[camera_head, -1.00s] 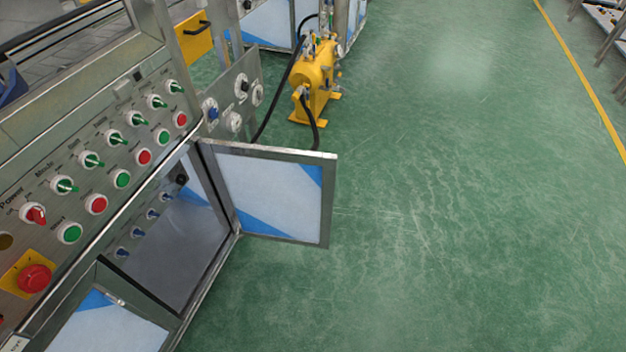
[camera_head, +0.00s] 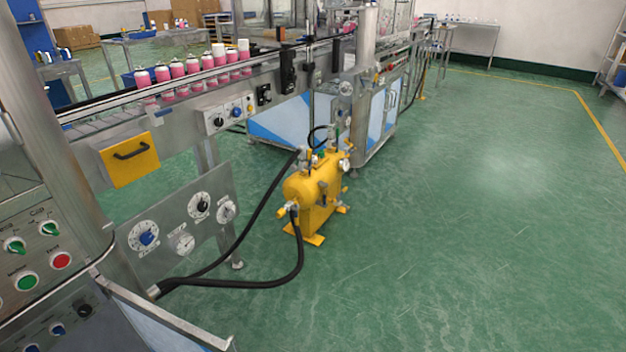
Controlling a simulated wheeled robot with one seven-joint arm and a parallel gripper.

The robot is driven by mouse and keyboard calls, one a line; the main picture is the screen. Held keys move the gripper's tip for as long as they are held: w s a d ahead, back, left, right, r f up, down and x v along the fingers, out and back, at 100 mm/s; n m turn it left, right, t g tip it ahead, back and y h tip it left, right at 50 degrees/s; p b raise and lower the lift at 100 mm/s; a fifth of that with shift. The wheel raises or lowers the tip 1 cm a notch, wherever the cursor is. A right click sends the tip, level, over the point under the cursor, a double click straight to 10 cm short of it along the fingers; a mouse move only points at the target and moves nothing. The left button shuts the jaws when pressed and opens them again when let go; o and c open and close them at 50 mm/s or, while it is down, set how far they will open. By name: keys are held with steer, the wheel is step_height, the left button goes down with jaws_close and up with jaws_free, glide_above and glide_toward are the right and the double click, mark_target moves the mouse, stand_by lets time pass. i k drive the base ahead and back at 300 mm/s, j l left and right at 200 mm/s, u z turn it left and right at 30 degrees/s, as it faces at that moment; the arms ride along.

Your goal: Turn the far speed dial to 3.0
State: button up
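A grey side panel carries a round white dial with a blue knob (camera_head: 147,237) and, farther along, one with a black knob (camera_head: 201,206). Two gauge-like white discs (camera_head: 182,243) (camera_head: 226,211) sit beside them. Inside the open cabinet at lower left are a black knob (camera_head: 85,310) and small blue knobs (camera_head: 58,330). I cannot read any scale or label, so which one is the far speed dial is unclear. My gripper is not in view.
An open cabinet door (camera_head: 165,320) sticks out at lower left, below the button panel (camera_head: 45,240). A yellow tank (camera_head: 318,195) with black hoses (camera_head: 255,283) stands on the floor. A conveyor with pink cans (camera_head: 178,70) runs behind. The green floor at right is clear.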

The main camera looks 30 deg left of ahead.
mark_target(85, 310)
steer(key=i, duration=3.7)
steer(key=i+u, duration=0.2)
steer(key=u, duration=0.25)
steer(key=i+l+u, duration=0.1)
steer(key=u, duration=0.3)
steer(key=i+l+u, duration=0.2)
steer(key=u, duration=0.25)
steer(key=i+u, duration=0.1)
steer(key=u, duration=3)
